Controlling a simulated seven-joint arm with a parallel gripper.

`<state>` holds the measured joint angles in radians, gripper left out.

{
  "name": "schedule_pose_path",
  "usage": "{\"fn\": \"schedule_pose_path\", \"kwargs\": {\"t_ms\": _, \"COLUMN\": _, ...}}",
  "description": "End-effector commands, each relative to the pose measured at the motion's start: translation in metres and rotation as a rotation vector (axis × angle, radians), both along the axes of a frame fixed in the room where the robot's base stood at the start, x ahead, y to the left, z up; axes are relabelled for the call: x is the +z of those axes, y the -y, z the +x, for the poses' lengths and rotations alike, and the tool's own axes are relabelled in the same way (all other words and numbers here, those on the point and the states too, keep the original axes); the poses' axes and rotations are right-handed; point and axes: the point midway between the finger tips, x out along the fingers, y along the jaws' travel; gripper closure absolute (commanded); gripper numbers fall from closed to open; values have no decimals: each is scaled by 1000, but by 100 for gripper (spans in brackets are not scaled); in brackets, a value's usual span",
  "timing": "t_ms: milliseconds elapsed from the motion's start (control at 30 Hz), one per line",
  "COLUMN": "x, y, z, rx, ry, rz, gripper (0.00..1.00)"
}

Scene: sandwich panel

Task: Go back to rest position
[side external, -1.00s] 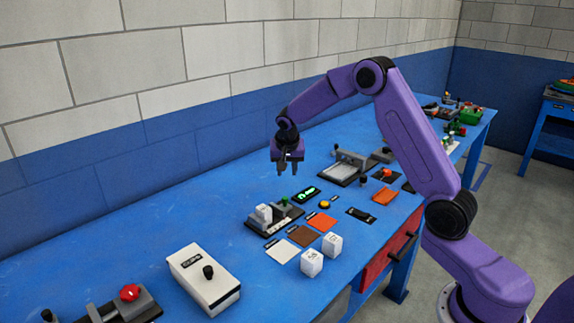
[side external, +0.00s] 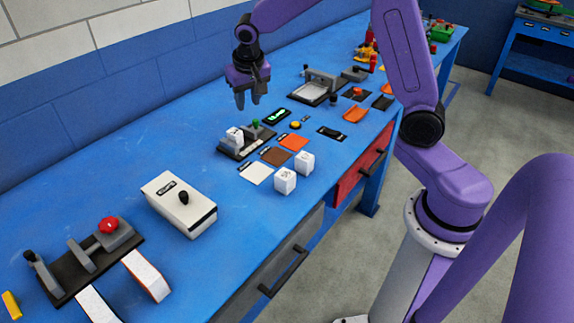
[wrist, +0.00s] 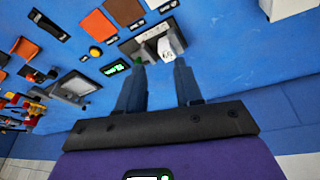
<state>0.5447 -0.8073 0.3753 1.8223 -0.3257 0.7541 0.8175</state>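My gripper (side external: 248,98) points down, raised over the blue bench near its wall side. Its two dark fingers are apart with nothing between them, also in the wrist view (wrist: 158,66). A small black fixture (side external: 243,141) with a white block (side external: 233,137) and a green knob stands to the front of the gripper. The same white block shows beyond the fingertips in the wrist view (wrist: 165,48).
The blue bench (side external: 110,192) carries white, brown and orange squares, two white cubes (side external: 285,181), a white box (side external: 180,208) with a black knob, and a red-knobbed fixture (side external: 109,232). A grey press-like fixture (side external: 318,86) stands right of my gripper. The bench's wall side is mostly clear.

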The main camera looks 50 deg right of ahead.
Motion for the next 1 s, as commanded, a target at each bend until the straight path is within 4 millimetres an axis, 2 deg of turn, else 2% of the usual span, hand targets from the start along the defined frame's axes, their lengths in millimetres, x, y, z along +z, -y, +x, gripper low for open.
{"fn": "schedule_pose_path", "kwargs": {"t_ms": 33, "x": 5, "y": -15, "z": -18, "rx": 77, "ry": -16, "rz": -1, "gripper": 65}}
{"fn": "schedule_pose_path", "kwargs": {"t_ms": 100, "x": 10, "y": -33, "z": -43, "rx": 182, "ry": -41, "rz": -3, "gripper": 65}}
{"fn": "schedule_pose_path", "kwargs": {"t_ms": 200, "x": 15, "y": -53, "z": -80, "rx": 333, "ry": -75, "rz": -8, "gripper": 65}}
{"fn": "schedule_pose_path", "kwargs": {"t_ms": 433, "x": 23, "y": -82, "z": -172, "rx": 683, "ry": -152, "rz": -17, "gripper": 65}}
{"fn": "schedule_pose_path", "kwargs": {"t_ms": 600, "x": 24, "y": -86, "z": -240, "rx": 945, "ry": -205, "rz": -26, "gripper": 65}}
{"fn": "schedule_pose_path", "kwargs": {"t_ms": 800, "x": 20, "y": -74, "z": -311, "rx": 1230, "ry": -262, "rz": -36, "gripper": 65}}
{"fn": "schedule_pose_path", "kwargs": {"t_ms": 900, "x": 18, "y": -67, "z": -334, "rx": 1332, "ry": -281, "rz": -40, "gripper": 65}}
{"fn": "schedule_pose_path", "kwargs": {"t_ms": 1000, "x": 16, "y": -62, "z": -348, "rx": 1396, "ry": -295, "rz": -43, "gripper": 65}}
